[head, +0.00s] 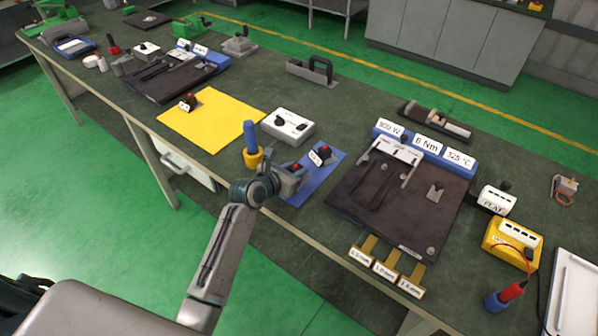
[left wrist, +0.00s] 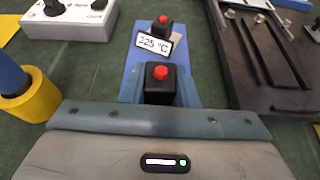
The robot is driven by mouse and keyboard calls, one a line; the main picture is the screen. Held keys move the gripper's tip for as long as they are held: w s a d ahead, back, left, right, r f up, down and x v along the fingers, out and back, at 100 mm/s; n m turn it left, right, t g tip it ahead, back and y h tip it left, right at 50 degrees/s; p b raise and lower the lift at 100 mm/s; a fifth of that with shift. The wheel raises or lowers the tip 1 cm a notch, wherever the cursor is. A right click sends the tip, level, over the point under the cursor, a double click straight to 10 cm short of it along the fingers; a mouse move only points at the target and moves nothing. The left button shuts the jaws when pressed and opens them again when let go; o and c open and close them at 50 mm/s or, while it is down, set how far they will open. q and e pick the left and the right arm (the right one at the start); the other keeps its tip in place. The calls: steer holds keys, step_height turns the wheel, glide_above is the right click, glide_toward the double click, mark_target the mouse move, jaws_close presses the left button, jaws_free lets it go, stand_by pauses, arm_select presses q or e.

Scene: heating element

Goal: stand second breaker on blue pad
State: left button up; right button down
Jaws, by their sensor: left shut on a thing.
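My left gripper (head: 298,172) is over the near left part of the blue pad (head: 300,195). In the left wrist view it is shut on a black breaker with a red button (left wrist: 160,82), which looks upright. I cannot tell whether this breaker touches the pad. The gripper hides it in the head view. Another black breaker with a red top (head: 325,153) stands on the far part of the pad, with a white label; in the left wrist view the label reads 225 °C (left wrist: 154,41). A further small red-topped black breaker (head: 188,101) stands on the yellow mat (head: 215,125). My right gripper is not in view.
A blue-handled tool in a yellow holder (head: 252,150) stands just left of my gripper. A white box with black knobs (head: 288,126) lies behind it. A dark plate fixture (head: 400,205) is right of the pad. Bare bench lies behind the pad.

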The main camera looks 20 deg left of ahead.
arm_select(q)
steer(key=shift+w+d, duration=0.3)
steer(key=shift+w, duration=0.55)
steer(key=shift+f+p, duration=0.4)
steer(key=shift+f, duration=1.45)
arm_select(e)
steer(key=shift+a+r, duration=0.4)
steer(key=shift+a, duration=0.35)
arm_select(q)
steer(key=shift+f, duration=0.1)
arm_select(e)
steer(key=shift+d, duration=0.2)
arm_select(q)
steer(key=o, duration=1.1)
steer(key=shift+c, duration=0.2)
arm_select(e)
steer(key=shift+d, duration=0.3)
arm_select(q)
steer(key=shift+s, duration=0.1)
steer(key=b+v, duration=0.1)
steer(key=v, duration=1.1)
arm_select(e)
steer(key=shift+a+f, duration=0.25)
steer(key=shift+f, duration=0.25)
